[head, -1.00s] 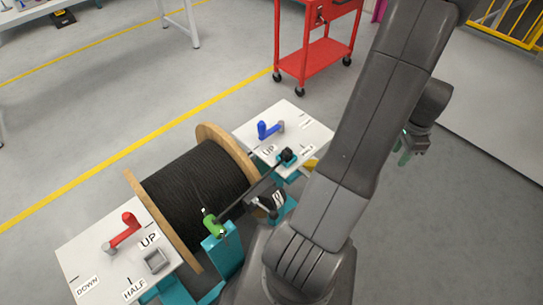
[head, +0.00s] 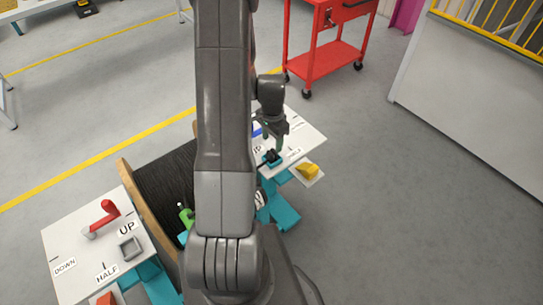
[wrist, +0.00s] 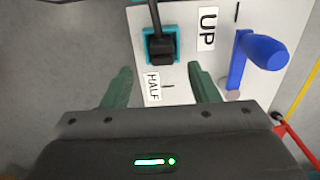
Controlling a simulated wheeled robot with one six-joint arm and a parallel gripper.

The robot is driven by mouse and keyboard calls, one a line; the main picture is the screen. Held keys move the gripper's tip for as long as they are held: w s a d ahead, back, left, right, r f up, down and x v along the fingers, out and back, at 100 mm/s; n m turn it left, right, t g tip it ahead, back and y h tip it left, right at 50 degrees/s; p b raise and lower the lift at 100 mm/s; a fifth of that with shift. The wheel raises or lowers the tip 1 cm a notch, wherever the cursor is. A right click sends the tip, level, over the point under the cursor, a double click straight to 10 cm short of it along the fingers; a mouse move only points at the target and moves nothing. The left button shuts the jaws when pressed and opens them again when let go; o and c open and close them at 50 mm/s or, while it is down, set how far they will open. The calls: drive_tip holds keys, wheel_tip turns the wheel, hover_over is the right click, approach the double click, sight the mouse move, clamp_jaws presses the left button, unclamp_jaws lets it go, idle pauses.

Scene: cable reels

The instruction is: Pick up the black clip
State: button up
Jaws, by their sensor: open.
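The black clip (head: 272,156) sits in a teal holder on the white right-hand panel of the reel stand. In the wrist view the clip (wrist: 161,50) is ahead of my fingertips, roughly centred between them, with a black rod or cable running from its top edge. My gripper (head: 269,139) is open and empty, hanging above the panel close to the clip. Its two green fingers also show in the wrist view (wrist: 159,72), apart, with nothing between them but the panel and part of a HALF label.
A blue handle (wrist: 257,52) stands on the panel right of my fingers, near the UP label. The cable reel (head: 165,180), partly hidden by my arm, and a red handle (head: 105,217) are left. Floor at right is clear.

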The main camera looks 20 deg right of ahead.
sight(272, 152)
drive_tip(key=shift+a+f, duration=0.1)
drive_tip(key=shift+f, duration=0.35)
drive_tip(key=shift+w+f, duration=0.2)
drive_tip(key=shift+f, duration=2.35)
drive_tip(key=c, duration=1.1)
wheel_tip(272, 152, up, 10)
drive_tip(key=shift+r, duration=0.1)
